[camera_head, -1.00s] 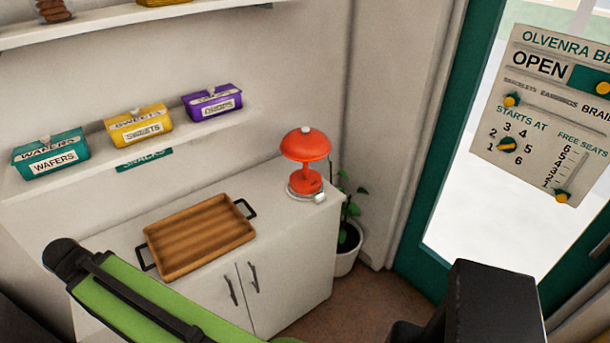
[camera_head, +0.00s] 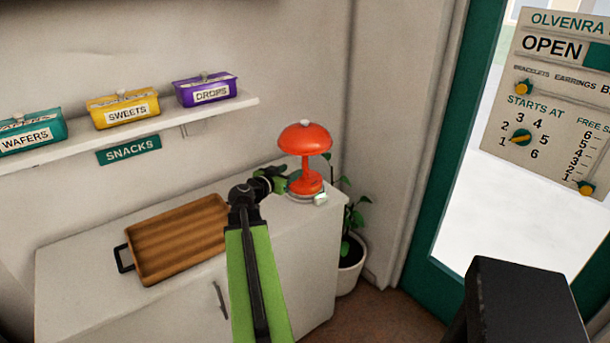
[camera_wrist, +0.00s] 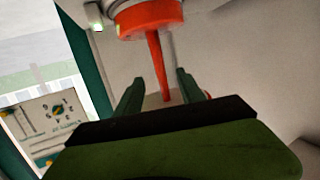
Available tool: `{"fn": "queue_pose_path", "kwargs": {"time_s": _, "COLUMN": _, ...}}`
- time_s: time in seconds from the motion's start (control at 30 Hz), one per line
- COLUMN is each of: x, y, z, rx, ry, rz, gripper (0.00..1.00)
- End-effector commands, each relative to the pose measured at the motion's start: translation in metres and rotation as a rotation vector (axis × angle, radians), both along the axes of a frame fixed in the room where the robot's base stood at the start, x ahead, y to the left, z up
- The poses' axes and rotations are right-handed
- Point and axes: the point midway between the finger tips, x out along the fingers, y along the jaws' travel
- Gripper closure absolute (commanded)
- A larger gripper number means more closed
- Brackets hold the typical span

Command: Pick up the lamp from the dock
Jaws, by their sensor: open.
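The red-orange lamp (camera_head: 305,138) stands upright on its grey round dock (camera_head: 297,199) at the right end of the white cabinet. My gripper (camera_head: 281,180) is just left of the lamp's lower part, with its green fingers pointing at it. In the wrist view the picture is turned over: the lamp's red stem (camera_wrist: 158,66) shows between the two open fingers of my gripper (camera_wrist: 160,88), and the dock (camera_wrist: 113,8) is at the top. Whether the stem is fully between the fingers in depth is hard to tell.
A wooden tray (camera_head: 180,240) lies on the cabinet (camera_head: 85,255) left of my arm. A shelf above holds teal, yellow and purple snack boxes (camera_head: 207,90). A potted plant (camera_head: 350,252) stands right of the cabinet, near the teal door frame (camera_head: 428,190).

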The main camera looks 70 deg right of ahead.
Motion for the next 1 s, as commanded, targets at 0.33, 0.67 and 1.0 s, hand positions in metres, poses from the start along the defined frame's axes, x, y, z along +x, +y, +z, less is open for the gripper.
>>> {"fn": "queue_pose_path", "kwargs": {"time_s": 0.33, "x": -0.012, "y": -0.074, "z": -0.017, "rx": 0.001, "ry": 0.000, "rz": -0.002, "gripper": 0.54}}
{"fn": "queue_pose_path", "kwargs": {"time_s": 0.67, "x": -0.016, "y": -0.088, "z": -0.019, "rx": 0.001, "ry": 0.000, "rz": -0.001, "gripper": 0.54}}
{"fn": "queue_pose_path", "kwargs": {"time_s": 1.0, "x": -0.025, "y": -0.130, "z": -0.026, "rx": 0.000, "ry": 0.000, "rz": -0.002, "gripper": 0.54}}
